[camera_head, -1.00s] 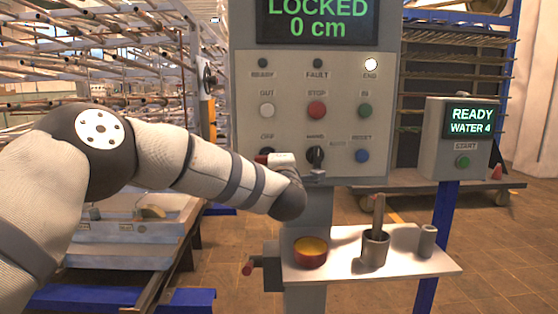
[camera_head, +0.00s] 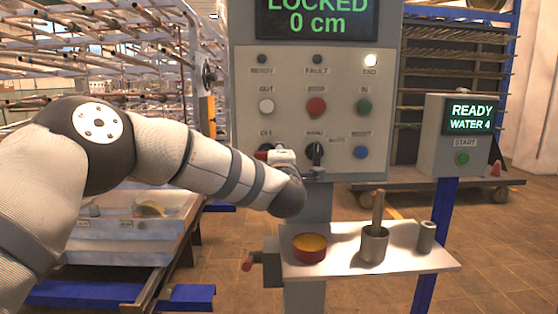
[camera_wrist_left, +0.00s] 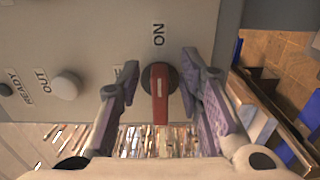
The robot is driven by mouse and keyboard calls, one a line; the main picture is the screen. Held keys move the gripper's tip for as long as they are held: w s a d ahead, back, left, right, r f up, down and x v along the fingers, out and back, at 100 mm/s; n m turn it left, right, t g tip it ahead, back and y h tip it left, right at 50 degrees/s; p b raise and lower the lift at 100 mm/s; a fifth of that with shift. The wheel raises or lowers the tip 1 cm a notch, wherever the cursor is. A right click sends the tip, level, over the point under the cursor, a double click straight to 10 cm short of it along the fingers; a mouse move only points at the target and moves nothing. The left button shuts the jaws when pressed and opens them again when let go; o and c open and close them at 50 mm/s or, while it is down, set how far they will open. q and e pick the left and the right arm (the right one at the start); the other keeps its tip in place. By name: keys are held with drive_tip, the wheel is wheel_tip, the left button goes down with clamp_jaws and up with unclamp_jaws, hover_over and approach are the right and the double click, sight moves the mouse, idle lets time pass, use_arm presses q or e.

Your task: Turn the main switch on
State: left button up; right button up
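The main switch is a red handle on a dark round base on the control panel. The handle (camera_wrist_left: 160,95) shows in the left wrist view, with an ON label beyond it and another label to its left partly hidden by a finger. In the head view only a bit of red (camera_head: 264,150) shows behind my gripper. My left gripper (camera_wrist_left: 155,92) is open, one finger on each side of the handle, with visible gaps to both. In the head view my left gripper (camera_head: 284,158) is at the panel's lower left. My right gripper is not in view.
The control panel (camera_head: 340,80) has a LOCKED 0 cm display, a lit END lamp, several buttons and a black selector (camera_head: 314,152) close right of my gripper. A shelf (camera_head: 415,262) below holds a red-yellow dish and a metal cup. A START box (camera_head: 460,135) stands right.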

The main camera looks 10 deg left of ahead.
use_arm(q)
drive_tip(key=v, duration=1.2)
drive_tip(key=shift+w, duration=0.1)
